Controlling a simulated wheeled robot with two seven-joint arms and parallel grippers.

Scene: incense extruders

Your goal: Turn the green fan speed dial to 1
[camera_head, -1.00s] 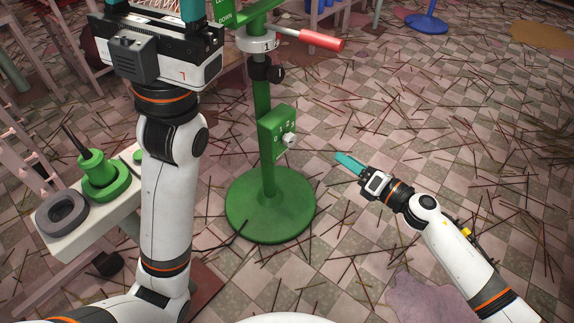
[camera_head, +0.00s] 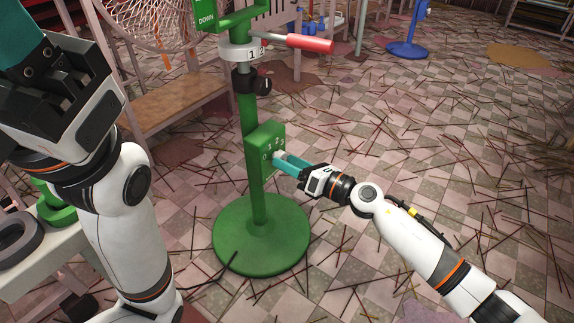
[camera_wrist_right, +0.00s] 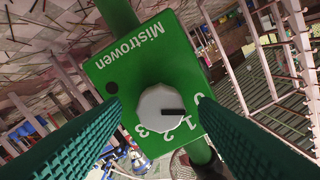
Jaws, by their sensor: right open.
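The green control box (camera_head: 266,142) with the fan speed dial sits on the green stand's pole. The dial (camera_wrist_right: 158,108) is a pale grey faceted knob with a black pointer mark. In the right wrist view the mark points towards the 0 and 1 end of the scale, seemingly between them. My right gripper (camera_head: 284,163) is open, its teal fingers reaching to the dial in the head view. In the wrist view the fingers lie on either side of the knob with gaps. My left gripper (camera_head: 50,100) is at the upper left, partly out of frame; its jaws cannot be judged.
The stand's round green base (camera_head: 262,236) rests on a tiled floor strewn with incense sticks. A red-handled lever (camera_head: 300,43) sticks out above the box. A white table (camera_head: 45,262) stands at the left, a wooden bench (camera_head: 175,105) behind. The floor on the right is mostly free.

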